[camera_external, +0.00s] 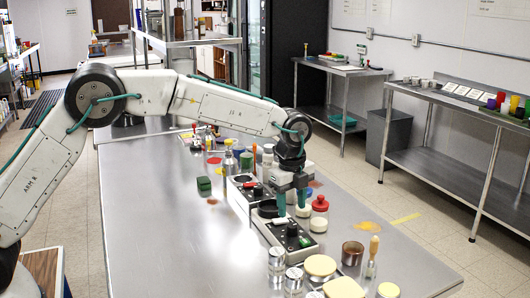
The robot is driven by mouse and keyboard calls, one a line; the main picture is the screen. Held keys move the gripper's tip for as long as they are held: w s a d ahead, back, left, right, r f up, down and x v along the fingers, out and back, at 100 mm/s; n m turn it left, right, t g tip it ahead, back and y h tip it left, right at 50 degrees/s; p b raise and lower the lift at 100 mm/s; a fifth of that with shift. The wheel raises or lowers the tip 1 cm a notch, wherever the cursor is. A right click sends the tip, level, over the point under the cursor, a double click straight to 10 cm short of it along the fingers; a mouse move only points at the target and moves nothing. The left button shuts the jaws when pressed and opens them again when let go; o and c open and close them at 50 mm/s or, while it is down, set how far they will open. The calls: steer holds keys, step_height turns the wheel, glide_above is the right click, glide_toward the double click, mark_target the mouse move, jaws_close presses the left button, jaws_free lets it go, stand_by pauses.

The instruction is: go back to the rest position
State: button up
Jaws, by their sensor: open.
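My gripper (291,203) is at the end of my white arm, which reaches in from the left over the steel table (185,240). Its two green fingers point down and stand apart, with no object seen between them. The fingertips are just above or beside a dark-topped device with pale sides (290,236); I cannot tell if they touch it. A red-lidded jar (320,203) stands close to the right of the fingers.
A green block (204,186) and several bottles stand behind. Round cream-topped jars (320,267), a brown cup (352,253) and a brush (373,250) crowd the front. The table's left part is clear. Side benches (450,150) stand at right.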

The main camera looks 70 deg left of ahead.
steer(key=shift+r, duration=0.95)
steer(key=shift+s+f+n, duration=0.1)
steer(key=shift+n, duration=0.6)
steer(key=s+f+n, duration=0.1)
steer(key=s+f+n+g, duration=0.1)
steer(key=s, duration=0.2)
steer(key=shift+s+f+n, duration=0.15)
steer(key=shift+f+n, duration=0.25)
steer(key=s+r+n, duration=0.3)
steer(key=s+n, duration=0.1)
steer(key=s, duration=1.2)
steer(key=s+a+r+n+t, duration=0.1)
steer(key=s+r+n, duration=0.2)
steer(key=s, duration=1.3)
steer(key=s+a+r+n, duration=0.1)
steer(key=s+r+n, duration=0.3)
steer(key=s, duration=1.3)
steer(key=shift+n+t, duration=0.3)
steer(key=shift+t, duration=0.1)
steer(key=shift+c, duration=0.3)
